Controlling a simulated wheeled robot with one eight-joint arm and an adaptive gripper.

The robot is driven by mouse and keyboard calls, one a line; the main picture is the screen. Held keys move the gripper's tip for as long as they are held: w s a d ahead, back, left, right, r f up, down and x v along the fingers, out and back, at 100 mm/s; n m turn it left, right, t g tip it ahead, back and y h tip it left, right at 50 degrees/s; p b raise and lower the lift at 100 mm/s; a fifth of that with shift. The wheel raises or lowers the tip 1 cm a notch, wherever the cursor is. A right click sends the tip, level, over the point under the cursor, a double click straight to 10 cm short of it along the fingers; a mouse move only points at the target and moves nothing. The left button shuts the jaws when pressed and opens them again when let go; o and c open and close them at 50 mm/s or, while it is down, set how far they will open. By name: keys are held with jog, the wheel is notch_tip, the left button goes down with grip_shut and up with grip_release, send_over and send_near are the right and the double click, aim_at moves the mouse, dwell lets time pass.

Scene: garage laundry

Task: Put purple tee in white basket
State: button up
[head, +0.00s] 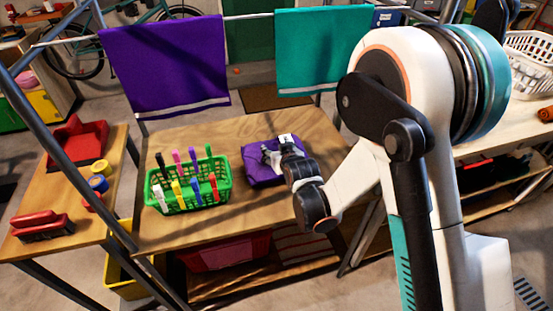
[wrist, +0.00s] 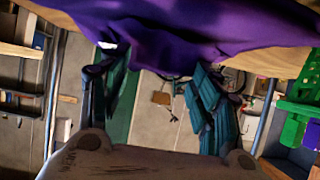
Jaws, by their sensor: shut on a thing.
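The purple tee (head: 262,171) is a folded or bunched purple cloth over the right part of the wooden table. My gripper (head: 284,147) is at its upper right edge and is shut on it. In the wrist view the tee (wrist: 190,25) spans the top, with the teal fingers (wrist: 158,85) below it; the cloth hides their grip. I cannot tell whether the tee is fully clear of the tabletop. A white basket (head: 531,43) with slatted sides stands on the right-hand bench, behind my arm, partly cut off by the picture edge.
A green basket (head: 156,190) with several coloured pegs stands left of the tee on the table (head: 240,226). A purple towel (head: 167,65) and a teal towel (head: 320,45) hang on a rail behind. A red brush (head: 42,225) lies on the left bench.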

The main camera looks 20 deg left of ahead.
jog(key=shift+f+b, duration=0.35)
jog(key=shift+f, duration=0.8)
jog(key=shift+f, duration=0.15)
jog(key=o, duration=1.5)
